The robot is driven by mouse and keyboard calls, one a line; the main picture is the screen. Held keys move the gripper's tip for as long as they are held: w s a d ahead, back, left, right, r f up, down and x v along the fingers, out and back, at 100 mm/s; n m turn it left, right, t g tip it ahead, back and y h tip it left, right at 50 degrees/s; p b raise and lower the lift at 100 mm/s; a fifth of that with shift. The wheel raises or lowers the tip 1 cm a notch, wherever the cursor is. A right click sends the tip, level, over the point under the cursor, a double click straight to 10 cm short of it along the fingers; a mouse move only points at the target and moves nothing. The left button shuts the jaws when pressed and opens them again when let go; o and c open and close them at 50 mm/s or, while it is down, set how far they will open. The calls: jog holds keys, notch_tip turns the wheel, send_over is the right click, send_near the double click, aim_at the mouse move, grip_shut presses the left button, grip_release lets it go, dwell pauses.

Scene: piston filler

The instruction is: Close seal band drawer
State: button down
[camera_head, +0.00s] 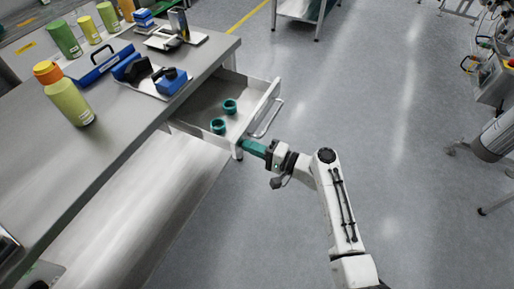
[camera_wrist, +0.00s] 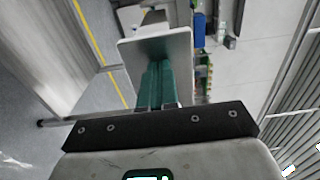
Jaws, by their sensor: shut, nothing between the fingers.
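The seal band drawer (camera_head: 199,114) is pulled out from under the steel table in the head view. Two teal seal bands (camera_head: 230,106) (camera_head: 218,126) lie inside it. Its front panel carries a bar handle (camera_head: 269,119) on the outer face. My gripper (camera_head: 243,145) is at the near end of the front panel, below the handle in the picture. Its teal fingers are together and empty. In the wrist view the closed fingers (camera_wrist: 156,82) reach up to a pale grey panel (camera_wrist: 155,46), seemingly the drawer front. I cannot tell whether they touch it.
The steel table (camera_head: 120,115) holds a green bottle with an orange cap (camera_head: 63,94), a tray with blue and black items (camera_head: 152,78), and several green bottles at the back. Open grey floor (camera_head: 320,90) lies right of the drawer. A machine (camera_head: 492,80) stands far right.

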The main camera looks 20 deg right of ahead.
jog(key=shift+w+a, duration=0.1)
jog(key=b, duration=1.5)
send_near(187, 121)
jog(key=w+a+r, duration=0.1)
jog(key=a, duration=0.1)
jog(key=w+a+r, duration=0.1)
jog(key=a, duration=0.1)
jog(key=w+a+r, duration=0.1)
jog(key=a, duration=0.1)
jog(key=shift+a+r, duration=0.1)
jog(key=shift+a, duration=0.1)
jog(key=shift+w+a+r, duration=0.15)
jog(key=shift+w+a, duration=0.1)
jog(key=shift+w, duration=0.05)
jog(key=shift+w+r, duration=0.1)
jog(key=shift+r, duration=0.15)
jog(key=shift+a+r, duration=0.1)
